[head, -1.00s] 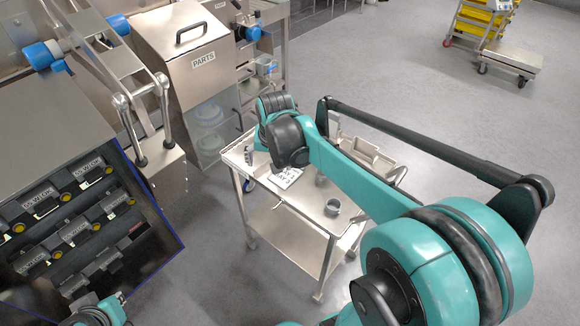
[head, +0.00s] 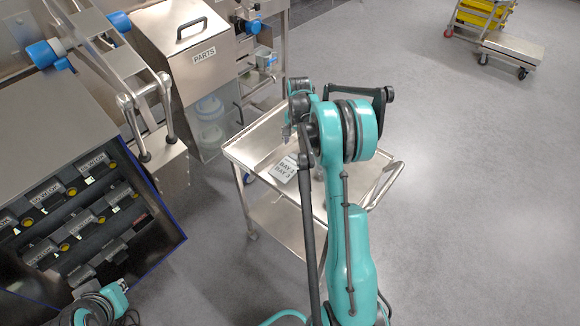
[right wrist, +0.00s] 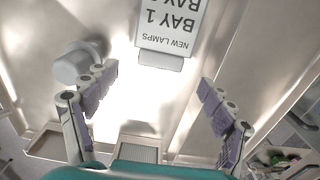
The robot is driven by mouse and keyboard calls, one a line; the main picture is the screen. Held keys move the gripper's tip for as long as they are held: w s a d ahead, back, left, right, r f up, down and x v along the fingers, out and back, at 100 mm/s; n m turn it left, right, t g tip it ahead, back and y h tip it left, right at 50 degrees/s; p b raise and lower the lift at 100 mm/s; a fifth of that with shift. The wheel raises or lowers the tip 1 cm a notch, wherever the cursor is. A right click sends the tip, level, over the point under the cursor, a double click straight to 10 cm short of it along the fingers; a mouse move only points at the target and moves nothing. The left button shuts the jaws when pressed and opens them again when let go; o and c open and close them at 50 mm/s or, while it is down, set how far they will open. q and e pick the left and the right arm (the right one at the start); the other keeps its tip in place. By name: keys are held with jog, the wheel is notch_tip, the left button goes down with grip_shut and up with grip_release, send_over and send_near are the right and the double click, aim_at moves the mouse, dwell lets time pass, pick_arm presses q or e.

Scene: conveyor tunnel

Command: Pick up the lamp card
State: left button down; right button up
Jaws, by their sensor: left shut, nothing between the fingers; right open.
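The lamp card (head: 285,169) is a white card with dark print, on the top of the steel cart (head: 243,151). In the right wrist view, the card (right wrist: 170,27) reads NEW LAMPS and BAY 1, upside down, with a small pale block at its lower edge. My right gripper (right wrist: 156,100) is open and empty, its fingers spread below the card in that picture and apart from it. In the head view the right gripper (head: 289,133) is over the cart, partly hidden by my arm. My left gripper (head: 112,303) is at the lower left, shut and empty, away from the cart.
A grey cup (right wrist: 80,64) stands left of the card in the right wrist view. The PARTS bin (head: 190,75) stands behind the cart. A dark rack of labelled units (head: 75,215) is at left. Open floor lies right of the cart.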

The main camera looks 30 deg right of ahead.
aim_at(297, 158)
notch_tip(297, 158, down, 5)
jog(key=shift+a+r+b, duration=0.15)
jog(key=shift+b, duration=0.85)
jog(key=shift+r, duration=0.1)
jog(key=c, duration=1)
jog(key=shift+c, duration=0.2)
notch_tip(297, 158, up, 4)
jog(key=shift+r+p, duration=0.1)
jog(key=shift+p, duration=0.95)
jog(key=s+d+r+p, duration=0.1)
jog(key=s+r, duration=0.1)
jog(key=s, duration=0.1)
jog(key=s+d+r+p, duration=0.1)
jog(key=s+d+r, duration=0.1)
jog(key=s, duration=0.2)
jog(key=s+d+r+p, duration=0.1)
jog(key=s+r, duration=0.1)
jog(key=s, duration=0.1)
jog(key=shift+s+d+r, duration=0.2)
jog(key=shift+s+r, duration=0.2)
